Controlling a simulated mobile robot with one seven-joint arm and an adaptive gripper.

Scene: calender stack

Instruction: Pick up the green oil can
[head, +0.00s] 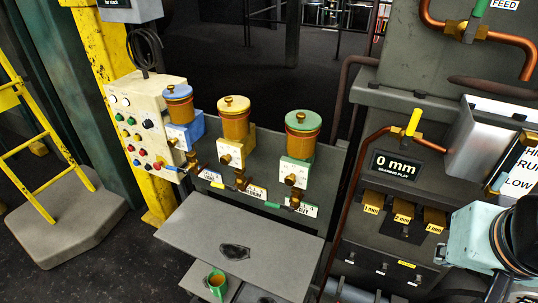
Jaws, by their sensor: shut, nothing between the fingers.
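A small green can-like vessel (217,283) with brown liquid showing in its open top stands at the bottom of the head view, by the front edge of a grey shelf (190,238). It looks upright, with a handle on one side. A second green item, a green-lidded amber canister (302,132) on a green block, is fixed on the panel above the shelf. Part of my arm shows at the right edge, well apart from both. My gripper's fingers cannot be made out.
Blue-lidded (179,104) and yellow-lidded (235,117) canisters stand left of the green-lidded one. A control box (147,120) is on the left. A dark patch (234,251) marks the shelf. Yellow blocks (403,212) and copper pipes (350,185) are on the right.

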